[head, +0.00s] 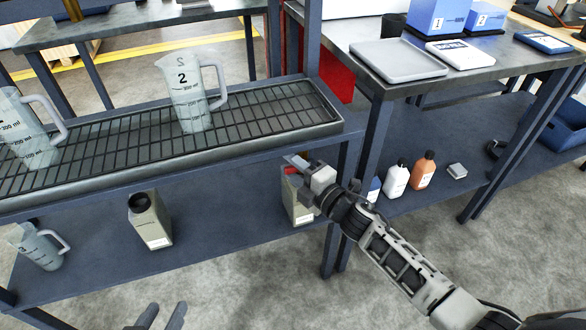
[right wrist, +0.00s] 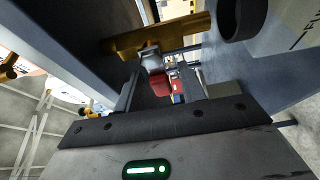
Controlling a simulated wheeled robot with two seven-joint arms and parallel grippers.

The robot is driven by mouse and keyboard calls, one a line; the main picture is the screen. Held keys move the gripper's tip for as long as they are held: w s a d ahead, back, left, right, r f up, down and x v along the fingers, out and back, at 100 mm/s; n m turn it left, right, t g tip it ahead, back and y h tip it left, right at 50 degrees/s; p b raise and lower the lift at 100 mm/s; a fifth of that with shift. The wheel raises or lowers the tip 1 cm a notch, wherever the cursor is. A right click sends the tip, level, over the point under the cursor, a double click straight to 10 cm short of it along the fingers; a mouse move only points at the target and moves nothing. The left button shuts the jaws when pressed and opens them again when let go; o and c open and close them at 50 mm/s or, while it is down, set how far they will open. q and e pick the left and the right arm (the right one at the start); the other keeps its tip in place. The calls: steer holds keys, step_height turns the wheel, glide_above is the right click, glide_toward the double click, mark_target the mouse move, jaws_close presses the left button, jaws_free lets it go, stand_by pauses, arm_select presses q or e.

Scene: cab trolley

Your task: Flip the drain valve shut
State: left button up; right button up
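In the right wrist view, a brass-coloured pipe or bar (right wrist: 185,35) runs across the top, with a grey fitting (right wrist: 151,58) in front of it. Below the fitting is a red piece (right wrist: 157,84), which looks like the drain valve's handle; its exact angle is unclear. My right gripper (right wrist: 160,92) has its fingers apart, with the red piece seen between them; contact cannot be told. In the head view my right gripper (head: 298,163) is just under the tray's front edge, hiding most of the valve. My left gripper (head: 162,316) is open and empty at the bottom edge.
The grated drip tray (head: 235,142) holds a jug marked 2 (head: 187,95) and another jug (head: 25,135). On the lower shelf stand an open canister (head: 150,225), a second canister (head: 300,208) beside my right gripper, and a jug (head: 38,248). Table posts are close by.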

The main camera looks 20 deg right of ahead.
steer(key=v, duration=1.6)
